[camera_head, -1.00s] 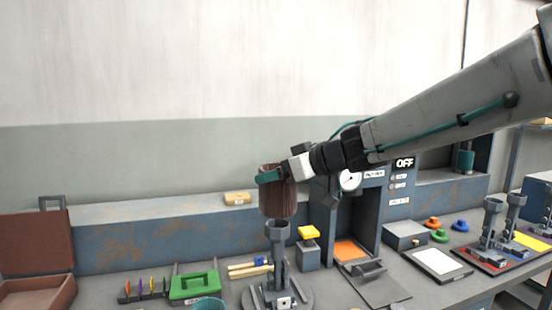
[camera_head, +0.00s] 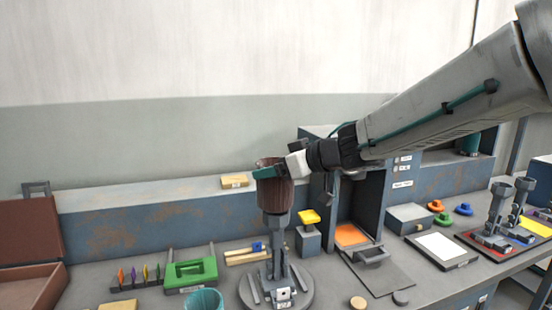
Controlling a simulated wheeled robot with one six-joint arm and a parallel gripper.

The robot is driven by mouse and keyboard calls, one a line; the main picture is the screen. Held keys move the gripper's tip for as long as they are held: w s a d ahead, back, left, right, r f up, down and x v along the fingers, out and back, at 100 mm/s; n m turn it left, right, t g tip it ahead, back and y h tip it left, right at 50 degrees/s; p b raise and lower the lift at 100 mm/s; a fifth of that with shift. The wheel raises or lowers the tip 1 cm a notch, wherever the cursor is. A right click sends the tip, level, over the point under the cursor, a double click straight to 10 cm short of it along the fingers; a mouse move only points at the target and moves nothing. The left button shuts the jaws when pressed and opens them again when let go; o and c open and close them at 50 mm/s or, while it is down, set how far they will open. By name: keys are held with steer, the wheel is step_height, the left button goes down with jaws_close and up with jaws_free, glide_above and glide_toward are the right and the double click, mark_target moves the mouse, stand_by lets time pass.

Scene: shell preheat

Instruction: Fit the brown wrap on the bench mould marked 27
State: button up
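The brown wrap (camera_head: 276,196) is a ribbed upright cylinder with an open top, in the middle of the head view. My gripper (camera_head: 268,172) is shut on its upper rim, reaching in from the right; its teal fingers show at the wrap's left and top. The bench mould (camera_head: 278,245) is a grey post with a cup-like head on a round base, directly below the wrap. The wrap's lower edge meets or overlaps the mould's head in the picture; I cannot tell whether they touch. A small white label shows at the mould's foot; its number is too small to read.
An open oven (camera_head: 365,200) with an orange plate stands behind right. A yellow-topped block (camera_head: 309,230) stands close right of the mould. A green tray (camera_head: 190,272) and teal cup (camera_head: 204,301) are left. More moulds (camera_head: 497,210) stand far right. My arm crosses the upper right.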

mark_target(284, 249)
steer(key=shift+f, duration=11.2)
steer(key=shift+s+d, duration=0.1)
steer(key=shift+d, duration=0.05)
steer(key=o, duration=1)
steer(key=shift+v, duration=3.9)
